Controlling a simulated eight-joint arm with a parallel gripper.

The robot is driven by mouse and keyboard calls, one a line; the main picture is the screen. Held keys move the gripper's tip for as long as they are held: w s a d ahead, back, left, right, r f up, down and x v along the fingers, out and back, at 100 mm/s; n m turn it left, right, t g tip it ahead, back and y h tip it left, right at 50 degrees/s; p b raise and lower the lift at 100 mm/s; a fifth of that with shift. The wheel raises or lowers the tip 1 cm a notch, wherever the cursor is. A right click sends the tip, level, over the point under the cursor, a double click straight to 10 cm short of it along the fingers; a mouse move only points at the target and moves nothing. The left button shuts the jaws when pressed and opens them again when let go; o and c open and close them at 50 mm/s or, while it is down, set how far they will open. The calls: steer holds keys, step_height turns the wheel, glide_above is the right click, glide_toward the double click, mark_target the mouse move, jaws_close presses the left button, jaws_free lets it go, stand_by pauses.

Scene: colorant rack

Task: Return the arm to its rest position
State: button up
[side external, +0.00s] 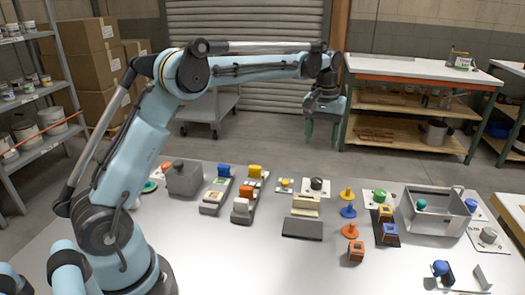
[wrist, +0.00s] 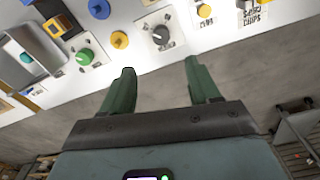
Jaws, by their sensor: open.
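My gripper (side external: 322,131) has green fingers and hangs from my outstretched light blue arm, pointing down. In the side view it appears above the far edge of the table, well clear of the objects. In the wrist view my gripper (wrist: 160,85) shows its two fingers spread apart with nothing between them. The fingers are over the floor just beyond the table's edge.
A workbench (side external: 420,70) stands behind. The floor between is clear.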

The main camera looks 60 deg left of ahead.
steer(key=s+d+r+m+t, duration=0.2)
steer(key=s+r, duration=0.1)
steer(key=s, duration=0.3)
steer(key=s+d+r+m+t, duration=0.1)
steer(key=s+d+r+t, duration=0.1)
steer(key=s, duration=0.4)
steer(key=s+d+f+m+t, duration=0.1)
steer(key=s+f, duration=0.1)
steer(key=s, duration=0.3)
steer(key=s+d+f+m+t, duration=0.1)
steer(key=s+f+m, duration=0.1)
steer(key=s, duration=0.3)
steer(key=shift+s+d+f+m+t, duration=0.3)
steer(key=shift+s+d+f+t, duration=0.1)
steer(key=shift+f, duration=0.45)
